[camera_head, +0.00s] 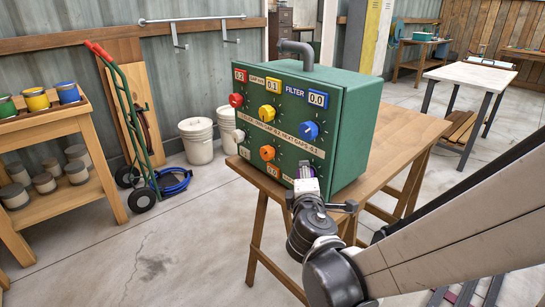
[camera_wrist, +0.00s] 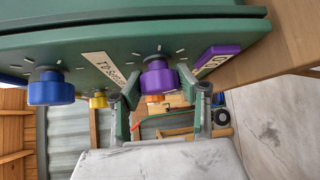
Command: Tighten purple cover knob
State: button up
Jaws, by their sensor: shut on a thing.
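A green box (camera_head: 355,130) with several coloured knobs on its front panel stands on a wooden table. The purple knob (camera_wrist: 160,78) is at the panel's lower right corner in the head view, where my gripper (camera_head: 306,190) mostly hides it. In the wrist view, the fingers of my gripper (camera_wrist: 166,92) stand on either side of the purple knob and are shut on it. A purple label (camera_wrist: 217,60) reading 0.0 sits beside the knob.
Neighbouring knobs are blue (camera_head: 310,130), orange (camera_head: 267,153), yellow (camera_head: 267,113), red (camera_head: 236,100) and white (camera_head: 238,135). The wooden table (camera_head: 385,150) has bare room right of the box. A hand truck (camera_head: 125,120) and white buckets (camera_head: 197,140) stand at the left.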

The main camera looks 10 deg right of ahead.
jog(key=o, duration=1.2)
jog(key=shift+v, duration=6)
